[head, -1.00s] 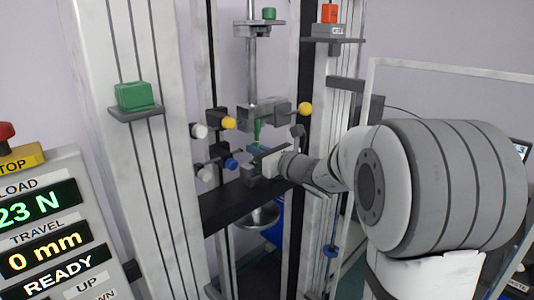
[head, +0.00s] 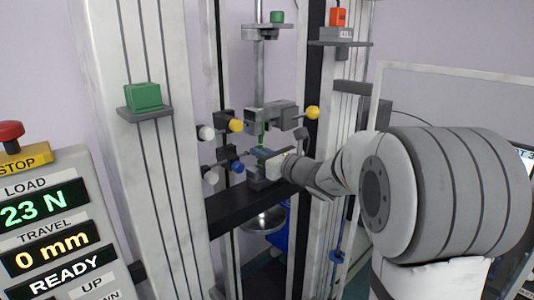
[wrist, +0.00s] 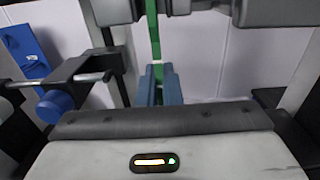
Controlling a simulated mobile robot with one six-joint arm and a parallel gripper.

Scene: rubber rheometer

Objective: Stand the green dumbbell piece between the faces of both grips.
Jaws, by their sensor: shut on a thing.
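The green dumbbell piece (wrist: 153,32) stands upright in the wrist view, its upper part running up between the dark jaws of the upper grip (wrist: 205,10). My gripper (wrist: 158,88) is shut on its lower part with blue fingers. In the head view the piece (head: 262,134) shows as a thin green strip under the upper grip (head: 270,115), and my gripper (head: 262,152) reaches in from the right. The lower grip (head: 256,178) is below my gripper and partly hidden by it. Whether the piece's lower end lies between the lower faces is hidden.
Yellow (head: 312,112), white and blue (head: 238,166) knobs stick out beside the grips. Frame columns (head: 143,200) stand on both sides, with a dark crossbeam (head: 240,205) below. The control panel (head: 50,230) at left reads 23 N, 0 mm, READY.

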